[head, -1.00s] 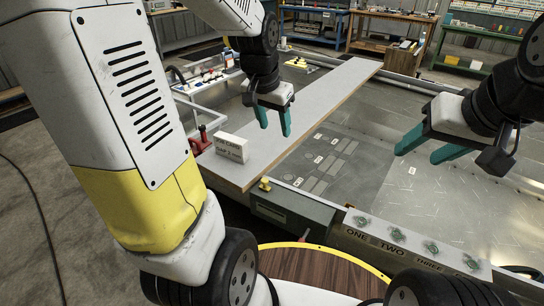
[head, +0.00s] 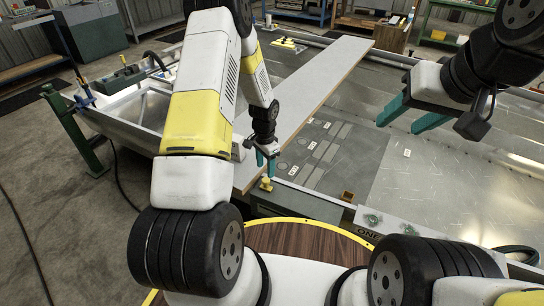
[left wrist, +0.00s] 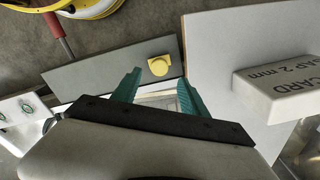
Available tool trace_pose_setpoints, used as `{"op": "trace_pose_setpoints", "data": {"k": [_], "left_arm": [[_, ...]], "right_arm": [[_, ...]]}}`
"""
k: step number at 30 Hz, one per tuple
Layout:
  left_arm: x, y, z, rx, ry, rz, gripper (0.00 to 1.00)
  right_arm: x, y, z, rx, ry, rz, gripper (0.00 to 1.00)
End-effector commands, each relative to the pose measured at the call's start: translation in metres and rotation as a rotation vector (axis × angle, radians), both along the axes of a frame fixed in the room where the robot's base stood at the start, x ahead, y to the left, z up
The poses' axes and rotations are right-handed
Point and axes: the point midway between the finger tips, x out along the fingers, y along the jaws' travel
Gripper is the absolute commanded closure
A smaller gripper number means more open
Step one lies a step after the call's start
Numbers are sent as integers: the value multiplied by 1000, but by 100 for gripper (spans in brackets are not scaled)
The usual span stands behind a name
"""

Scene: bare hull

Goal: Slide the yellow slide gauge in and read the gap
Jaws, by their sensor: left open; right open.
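The yellow slide gauge (head: 266,184) shows as a small yellow knob at the near end of the pale plank. In the left wrist view the yellow knob (left wrist: 159,66) sits on a flat grey-green bar (left wrist: 110,72). My left gripper (head: 266,162) is open, pointing down just above the knob. In the left wrist view the knob shows between and just beyond the two teal fingertips (left wrist: 158,82), with no visible contact. My right gripper (head: 398,125) is open and empty above the metal deck at the right. No gap reading is legible.
A white block (left wrist: 280,90) lettered "CARD" and "GAP 2 mm" rests on the pale plank (head: 325,78), mostly hidden behind my left arm in the head view. The metal deck (head: 440,185) is largely clear.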

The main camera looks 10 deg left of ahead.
Motion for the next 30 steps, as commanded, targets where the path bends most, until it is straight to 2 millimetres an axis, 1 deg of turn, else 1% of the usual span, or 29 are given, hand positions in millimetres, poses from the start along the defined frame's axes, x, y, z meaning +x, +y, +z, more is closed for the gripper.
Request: {"op": "trace_pose_setpoints", "data": {"k": [1,3,9,12,15,22,26,27,30], "left_arm": [[-1,0,-10,1,4,0,48],[-1,0,-22,0,4,1,48],[-1,-1,-50,0,1,1,48],[-1,0,-58,0,1,1,48],[-1,0,-61,0,1,1,48],[0,0,-61,0,0,1,48],[0,0,-61,0,0,1,74],[0,0,-61,0,0,1,82],[0,0,-61,0,0,1,100]], "right_arm": [[0,0,0,0,0,0,48],[0,0,0,0,0,0,48],[0,0,0,0,0,0,48],[0,0,0,0,0,0,48],[0,0,0,0,0,0,48],[0,0,0,0,0,0,48],[0,0,0,0,0,0,48],[0,0,0,0,0,0,48],[0,0,0,0,0,0,48]]}}
